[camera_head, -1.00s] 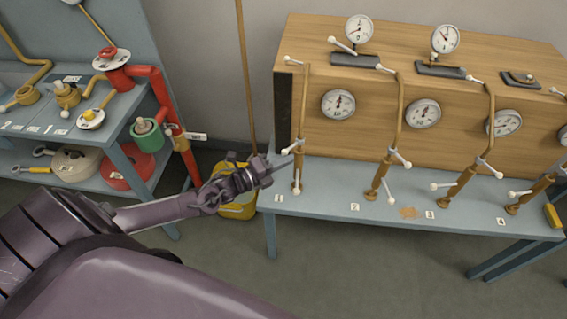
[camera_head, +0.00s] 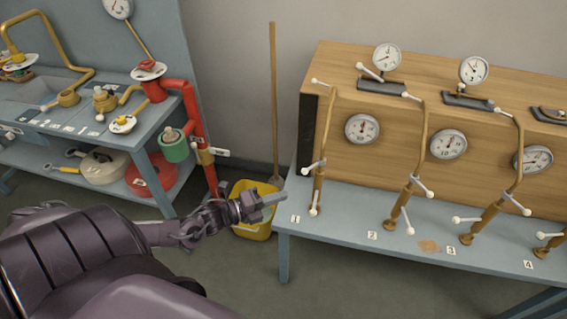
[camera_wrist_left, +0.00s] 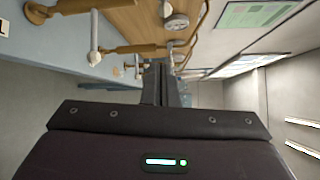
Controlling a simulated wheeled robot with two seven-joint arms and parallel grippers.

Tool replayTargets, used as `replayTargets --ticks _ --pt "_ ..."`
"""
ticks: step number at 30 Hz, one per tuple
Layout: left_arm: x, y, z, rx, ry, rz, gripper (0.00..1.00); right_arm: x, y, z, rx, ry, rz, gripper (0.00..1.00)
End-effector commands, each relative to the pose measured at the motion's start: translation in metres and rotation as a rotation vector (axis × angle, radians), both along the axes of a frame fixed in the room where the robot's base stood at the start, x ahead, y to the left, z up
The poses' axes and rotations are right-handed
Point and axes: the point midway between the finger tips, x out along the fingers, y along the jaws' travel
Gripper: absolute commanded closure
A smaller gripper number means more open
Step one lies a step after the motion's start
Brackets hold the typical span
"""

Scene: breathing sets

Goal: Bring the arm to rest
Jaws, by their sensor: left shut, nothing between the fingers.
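My left gripper (camera_head: 272,198) is shut and empty in the head view. It is in front of the yellow bucket and just left of the left end of the breathing-set table (camera_head: 330,236). In the left wrist view its closed fingers (camera_wrist_left: 160,85) point toward the bench, with nothing between them. My left arm comes in from the lower left. My right gripper is not in view.
The wooden panel (camera_head: 390,170) carries gauges and brass pipes with white-tipped valve handles. A yellow bucket (camera_head: 252,232) and a broom handle (camera_head: 273,90) stand by the wall. A blue shelf with a red pipe (camera_head: 190,110) is at left.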

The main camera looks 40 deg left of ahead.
Motion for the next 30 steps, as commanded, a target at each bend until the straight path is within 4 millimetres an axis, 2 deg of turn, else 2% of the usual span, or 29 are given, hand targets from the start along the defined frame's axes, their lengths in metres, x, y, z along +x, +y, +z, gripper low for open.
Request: replayTargets --ticks 14,16,18,20,23,24,26,27,29,30 --pt "0.0 0.0 0.0 -0.001 0.0 0.0 1.0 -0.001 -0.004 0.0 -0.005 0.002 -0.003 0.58" --pt "0.0 0.002 -0.004 -0.006 0.009 0.011 1.0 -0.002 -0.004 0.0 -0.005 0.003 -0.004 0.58" --pt "0.0 0.009 -0.016 -0.027 0.043 0.048 1.0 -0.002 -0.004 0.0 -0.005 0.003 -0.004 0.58" --pt "-0.001 0.02 -0.036 -0.063 0.101 0.113 1.0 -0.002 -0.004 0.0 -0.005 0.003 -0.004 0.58" --pt "-0.011 0.045 -0.091 -0.165 0.253 0.278 1.0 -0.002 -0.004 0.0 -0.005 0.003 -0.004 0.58" --pt "-0.019 0.054 -0.118 -0.218 0.325 0.359 1.0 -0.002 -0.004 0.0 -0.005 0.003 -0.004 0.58" --pt "-0.037 0.064 -0.16 -0.301 0.437 0.481 1.0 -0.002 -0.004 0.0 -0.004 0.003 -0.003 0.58" --pt "-0.052 0.068 -0.187 -0.358 0.51 0.561 1.0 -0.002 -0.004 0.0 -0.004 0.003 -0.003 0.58" --pt "-0.076 0.069 -0.226 -0.439 0.616 0.676 1.0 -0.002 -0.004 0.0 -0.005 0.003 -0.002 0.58" --pt "-0.095 0.066 -0.251 -0.49 0.685 0.749 1.0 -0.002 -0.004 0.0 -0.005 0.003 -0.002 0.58"
